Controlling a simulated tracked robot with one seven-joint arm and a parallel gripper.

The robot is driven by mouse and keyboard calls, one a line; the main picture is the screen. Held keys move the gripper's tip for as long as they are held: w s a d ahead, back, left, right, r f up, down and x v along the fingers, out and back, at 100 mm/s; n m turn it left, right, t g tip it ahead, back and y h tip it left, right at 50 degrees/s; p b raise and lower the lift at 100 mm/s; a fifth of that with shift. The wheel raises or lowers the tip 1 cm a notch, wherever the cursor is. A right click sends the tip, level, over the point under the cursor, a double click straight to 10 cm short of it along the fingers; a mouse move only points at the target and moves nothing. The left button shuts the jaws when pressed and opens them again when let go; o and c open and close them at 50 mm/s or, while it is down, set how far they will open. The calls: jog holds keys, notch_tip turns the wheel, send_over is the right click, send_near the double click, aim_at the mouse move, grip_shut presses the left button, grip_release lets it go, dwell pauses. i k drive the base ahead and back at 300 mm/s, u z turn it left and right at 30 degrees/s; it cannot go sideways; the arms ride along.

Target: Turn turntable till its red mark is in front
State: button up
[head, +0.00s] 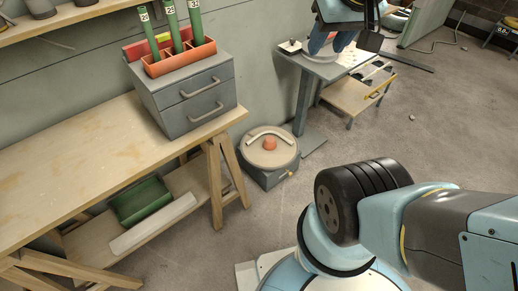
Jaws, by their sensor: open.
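A pale round disc (317,45) on a small grey stand (328,69) at the top seems to be the turntable. Much of it is hidden by my gripper. A small patch of red shows near its back right; I cannot tell for sure whether it is the red mark. My gripper (345,28) is over the disc, open, at the top edge of the head view. Its fingertips are small and partly hidden, and I cannot tell whether they touch the disc.
A grey box with a round tan top (268,147) and an orange knob sits on the floor. A workbench (75,150) with a grey drawer unit (190,95) and orange tube holder stands left. A low wooden table (352,92) is beside the stand. Floor at right is mostly clear.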

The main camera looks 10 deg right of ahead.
aim_at(269, 152)
jog(key=k, duration=0.7)
jog(key=z, duration=0.15)
jog(key=i, duration=0.5)
jog(key=u, duration=0.05)
jog(key=k, duration=0.45)
jog(key=z, duration=0.7)
jog(key=i, duration=1.2)
jog(key=u, duration=0.75)
